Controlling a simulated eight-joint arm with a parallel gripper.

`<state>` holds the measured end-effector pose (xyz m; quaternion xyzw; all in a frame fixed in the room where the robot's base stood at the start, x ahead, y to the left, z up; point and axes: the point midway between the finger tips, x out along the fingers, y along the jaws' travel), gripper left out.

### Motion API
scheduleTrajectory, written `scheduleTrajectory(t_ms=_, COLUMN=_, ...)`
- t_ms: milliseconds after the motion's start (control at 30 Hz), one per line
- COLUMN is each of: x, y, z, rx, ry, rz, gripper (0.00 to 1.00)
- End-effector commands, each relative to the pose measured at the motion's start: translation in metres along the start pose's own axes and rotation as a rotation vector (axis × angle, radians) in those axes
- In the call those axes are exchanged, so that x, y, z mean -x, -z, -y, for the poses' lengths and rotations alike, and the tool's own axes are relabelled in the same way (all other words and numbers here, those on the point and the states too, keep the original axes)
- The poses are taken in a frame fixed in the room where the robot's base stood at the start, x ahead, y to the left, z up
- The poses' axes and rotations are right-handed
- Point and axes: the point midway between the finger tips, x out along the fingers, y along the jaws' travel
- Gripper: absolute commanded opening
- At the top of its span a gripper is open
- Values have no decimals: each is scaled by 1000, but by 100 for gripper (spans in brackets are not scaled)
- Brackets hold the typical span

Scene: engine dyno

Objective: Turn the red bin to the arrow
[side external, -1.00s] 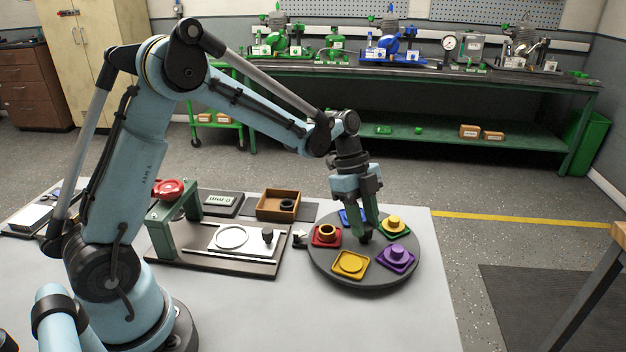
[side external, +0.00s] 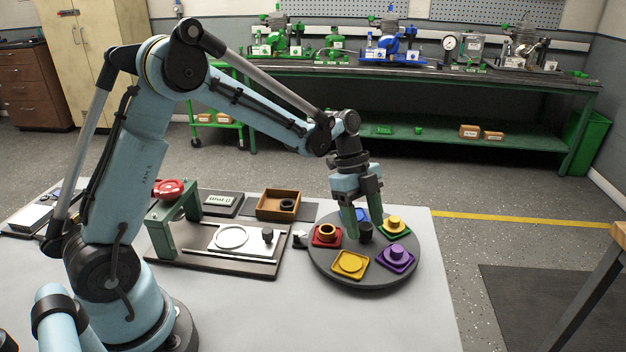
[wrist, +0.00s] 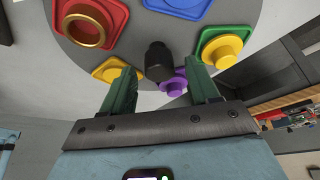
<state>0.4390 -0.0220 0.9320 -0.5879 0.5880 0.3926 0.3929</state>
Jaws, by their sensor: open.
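The red bin (side external: 327,236), a red square tray with a gold-brown ring in it, sits on the left of a round grey turntable (side external: 372,279). It also shows at the upper left of the wrist view (wrist: 90,22). A small black-and-white piece (side external: 300,239), perhaps the arrow, stands just off the turntable's left edge beside the red bin; its shape is too small to read. A black knob (side external: 366,231) stands at the turntable's centre. My gripper (side external: 361,222) is open and empty, its green fingers apart at the knob. In the wrist view the knob (wrist: 157,62) appears between the fingertips.
Blue (side external: 361,215), green (side external: 394,226), purple (side external: 395,258) and yellow (side external: 350,264) bins share the turntable. Left of it are a fixture plate (side external: 232,238) with a green stand and a brown wooden box (side external: 278,205). The white table front is clear.

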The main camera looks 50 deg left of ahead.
Motion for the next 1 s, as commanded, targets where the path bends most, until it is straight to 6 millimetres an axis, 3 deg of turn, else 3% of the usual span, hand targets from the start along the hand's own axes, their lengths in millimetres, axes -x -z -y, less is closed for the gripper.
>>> scheduleTrajectory(t_ms=167, x=17, y=0, z=0, rx=2, ry=1, rz=0, gripper=60)
scheduleTrajectory(t_ms=600, x=99, y=0, z=0, rx=1, ry=0, rz=0, gripper=60)
scheduleTrajectory(t_ms=800, x=116, y=0, z=0, rx=0, ry=0, rz=0, gripper=60)
scheduleTrajectory(t_ms=1000, x=120, y=0, z=0, rx=0, ry=0, rz=0, gripper=60)
